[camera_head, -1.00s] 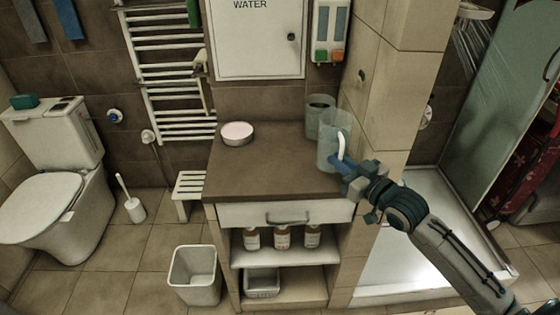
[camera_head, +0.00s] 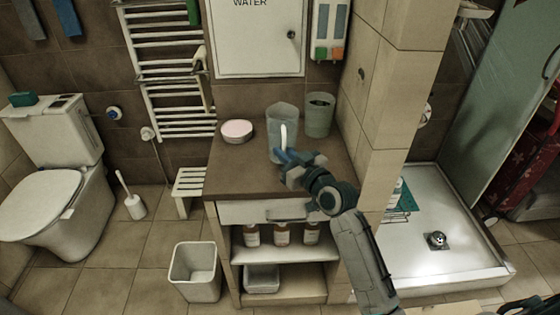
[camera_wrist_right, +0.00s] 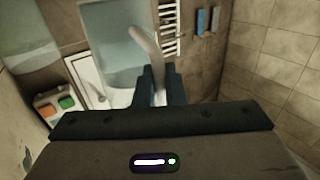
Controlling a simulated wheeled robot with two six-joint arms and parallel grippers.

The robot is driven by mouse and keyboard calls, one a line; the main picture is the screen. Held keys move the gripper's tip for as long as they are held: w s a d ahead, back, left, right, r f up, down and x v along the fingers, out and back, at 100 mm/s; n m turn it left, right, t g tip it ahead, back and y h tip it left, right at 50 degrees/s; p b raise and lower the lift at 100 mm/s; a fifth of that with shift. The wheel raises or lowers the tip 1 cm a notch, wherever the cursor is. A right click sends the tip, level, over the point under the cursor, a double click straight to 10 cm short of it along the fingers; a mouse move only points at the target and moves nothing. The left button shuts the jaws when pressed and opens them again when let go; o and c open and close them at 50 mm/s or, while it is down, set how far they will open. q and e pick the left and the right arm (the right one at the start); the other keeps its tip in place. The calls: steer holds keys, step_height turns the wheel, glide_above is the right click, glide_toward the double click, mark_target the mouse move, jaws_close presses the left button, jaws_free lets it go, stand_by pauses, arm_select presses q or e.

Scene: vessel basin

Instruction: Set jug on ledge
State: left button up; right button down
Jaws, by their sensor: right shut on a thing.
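The jug (camera_head: 283,118) is a translucent pale blue-grey vessel with a white handle, upright over the brown top of the cabinet. I cannot tell whether its base touches the top. My right gripper (camera_head: 283,156) is shut on the jug's handle, at the near side of the jug. In the right wrist view the handle (camera_wrist_right: 146,45) rises from between the fingers (camera_wrist_right: 159,85), with the jug's clear body (camera_wrist_right: 112,42) behind it. The brown cabinet top (camera_head: 235,178) is the ledge-like surface in view. My left gripper is not in view.
A greenish cup (camera_head: 319,115) stands right of the jug. A round pink-topped dish (camera_head: 237,131) sits to the left. A tiled pillar (camera_head: 384,90) borders the top on the right. The cabinet top's front left is clear.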

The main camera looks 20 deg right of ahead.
steer(key=f, duration=0.2)
steer(key=a+f, duration=0.1)
steer(key=shift+w+f, duration=0.2)
steer(key=shift+w, duration=0.15)
steer(key=c, duration=1.5)
jaws_free()
steer(key=shift+f, duration=0.1)
steer(key=b+v, duration=0.1)
steer(key=v, duration=1.1)
steer(key=shift+s, duration=0.1)
